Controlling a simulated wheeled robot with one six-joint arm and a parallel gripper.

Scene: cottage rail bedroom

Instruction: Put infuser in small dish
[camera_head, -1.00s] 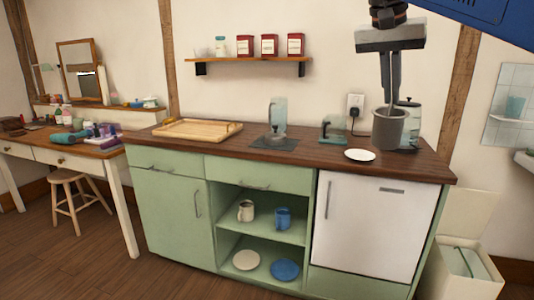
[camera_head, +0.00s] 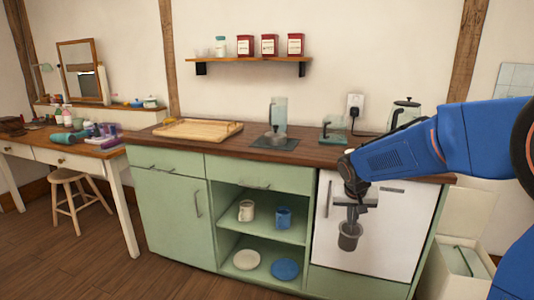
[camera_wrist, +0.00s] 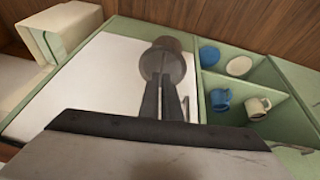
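The infuser (camera_head: 349,236) is a dark grey cup. It hangs from my gripper (camera_head: 353,221) in front of the white cabinet door, lower in the picture than the countertop. In the wrist view, the two fingers of my gripper (camera_wrist: 166,92) close together on the infuser (camera_wrist: 166,59), which appears brownish there. The small white dish, seen earlier on the countertop near its right end, is now hidden behind my blue arm.
The dark wooden countertop (camera_head: 262,155) carries a wooden tray (camera_head: 198,129), a glass press on a mat (camera_head: 274,143) and a kettle (camera_head: 404,112). Open shelves below hold a cream mug (camera_head: 246,210), a blue mug (camera_head: 283,217), a cream plate (camera_head: 246,260) and a blue plate (camera_head: 285,269).

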